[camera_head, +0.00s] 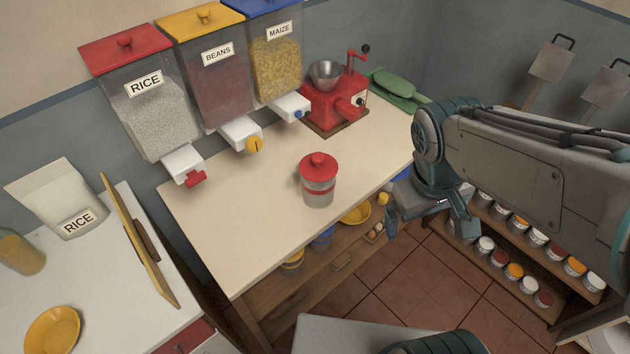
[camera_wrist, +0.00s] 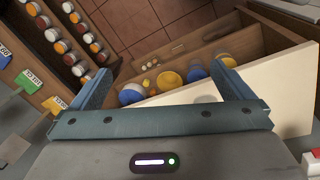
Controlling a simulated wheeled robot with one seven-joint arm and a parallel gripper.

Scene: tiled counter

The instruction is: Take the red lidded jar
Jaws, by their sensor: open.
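The red lidded jar (camera_head: 318,184) stands upright on the cream counter (camera_head: 240,220), near its front edge. It has a red lid with a knob, a clear grey body and a red band. The jar cannot be made out clearly in the wrist view.
Rice, beans and maize dispensers (camera_head: 222,75) hang on the wall behind the counter. A red grinder (camera_head: 335,98) stands at the back right. A low rack of small jars (camera_head: 515,260) is at the right. An open shelf with bowls (camera_wrist: 170,80) lies below the counter.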

